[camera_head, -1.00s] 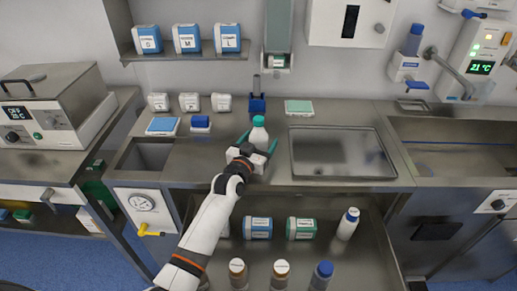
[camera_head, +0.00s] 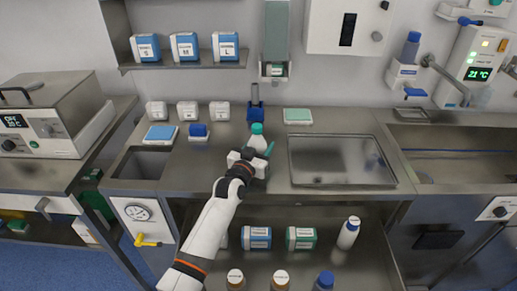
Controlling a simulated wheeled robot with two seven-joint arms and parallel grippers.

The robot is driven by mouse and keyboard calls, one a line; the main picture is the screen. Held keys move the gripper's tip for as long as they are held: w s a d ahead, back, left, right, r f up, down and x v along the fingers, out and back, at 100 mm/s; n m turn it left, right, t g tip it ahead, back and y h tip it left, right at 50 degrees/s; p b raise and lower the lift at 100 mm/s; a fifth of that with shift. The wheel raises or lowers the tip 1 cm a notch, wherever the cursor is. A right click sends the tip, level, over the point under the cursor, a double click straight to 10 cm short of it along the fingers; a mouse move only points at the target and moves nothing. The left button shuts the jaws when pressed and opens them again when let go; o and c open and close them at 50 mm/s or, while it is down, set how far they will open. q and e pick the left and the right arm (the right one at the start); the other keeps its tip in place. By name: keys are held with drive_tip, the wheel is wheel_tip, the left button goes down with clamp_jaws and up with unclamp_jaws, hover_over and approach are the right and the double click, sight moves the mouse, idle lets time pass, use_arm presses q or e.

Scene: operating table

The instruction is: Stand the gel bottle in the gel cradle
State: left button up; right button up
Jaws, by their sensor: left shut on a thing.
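A white bottle with a teal cap (camera_head: 257,130) stands upright on the steel counter near its front edge. My left gripper (camera_head: 258,148) is shut on this bottle from the front, and its hand hides the bottle's lower part. I cannot read its label. A blue holder (camera_head: 255,113) with a grey upright piece stands behind the bottle, against the wall. I cannot tell whether it is the gel cradle. My right gripper is not in view.
A steel tray (camera_head: 341,160) lies to the right of the bottle. White boxes (camera_head: 187,111), a blue pad (camera_head: 160,134) and a green pad (camera_head: 297,116) are on the counter. A wall dispenser (camera_head: 277,35) hangs above.

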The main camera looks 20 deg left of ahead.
sight(261, 141)
use_arm(q)
wheel_tip(261, 141, up, 9)
drive_tip(key=shift+f, duration=0.1)
drive_tip(key=shift+s, duration=0.25)
drive_tip(key=s+f, duration=0.1)
drive_tip(key=s, duration=0.1)
drive_tip(key=s+f, duration=0.2)
drive_tip(key=s+d+f, duration=0.1)
drive_tip(key=s, duration=0.1)
drive_tip(key=shift+f, duration=0.15)
drive_tip(key=s+f+n+y, duration=0.1)
drive_tip(key=s+f, duration=0.1)
drive_tip(key=s, duration=2.3)
drive_tip(key=shift+f+y, duration=0.3)
drive_tip(key=shift+y, duration=0.1)
